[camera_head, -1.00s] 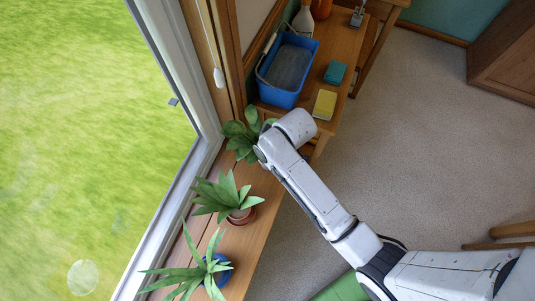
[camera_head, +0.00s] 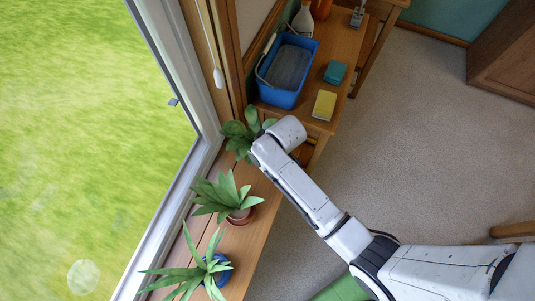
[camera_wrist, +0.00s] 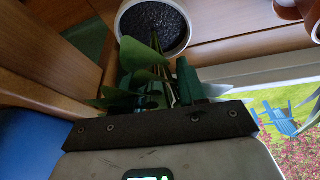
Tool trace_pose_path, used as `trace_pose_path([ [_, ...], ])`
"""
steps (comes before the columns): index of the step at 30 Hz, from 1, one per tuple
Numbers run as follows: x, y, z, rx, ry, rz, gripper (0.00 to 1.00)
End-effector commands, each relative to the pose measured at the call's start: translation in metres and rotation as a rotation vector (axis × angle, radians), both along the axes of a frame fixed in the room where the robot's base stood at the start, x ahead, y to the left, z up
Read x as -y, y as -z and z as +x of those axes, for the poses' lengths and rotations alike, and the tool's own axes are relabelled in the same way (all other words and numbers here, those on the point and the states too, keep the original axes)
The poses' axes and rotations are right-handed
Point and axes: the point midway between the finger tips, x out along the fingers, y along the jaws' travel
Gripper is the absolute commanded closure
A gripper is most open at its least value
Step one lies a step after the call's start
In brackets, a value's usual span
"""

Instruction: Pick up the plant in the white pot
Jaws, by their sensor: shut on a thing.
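The plant (camera_head: 238,137) in the white pot stands at the far end of the windowsill shelf in the head view, its pot hidden behind my arm. In the wrist view the white pot (camera_wrist: 120,22) with dark soil shows at the top. Green leaves and stems (camera_wrist: 150,55) reach from it down between the fingers of my gripper (camera_wrist: 162,80). My gripper is shut on the plant's leaves and stems, beside the pot. Its fingers are hidden in the head view. I cannot tell whether the pot is off the shelf.
A spiky plant in a terracotta pot (camera_head: 241,216) and one in a blue pot (camera_head: 217,272) stand nearer along the sill. A blue bucket (camera_head: 287,70), a yellow sponge (camera_head: 324,104) and a teal box (camera_head: 335,72) are on the bench behind. The window is left; open floor is right.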

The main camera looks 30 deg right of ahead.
Motion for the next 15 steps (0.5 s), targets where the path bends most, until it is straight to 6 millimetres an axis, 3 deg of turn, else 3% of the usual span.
trace_pose_path([
  [9, 0.0001, 0.0001, -0.0002, 0.0, 0.0, 0.0, 1.0],
  [15, 0.0, 0.0001, -0.0003, -0.001, 0.0, 0.0, 1.0],
])
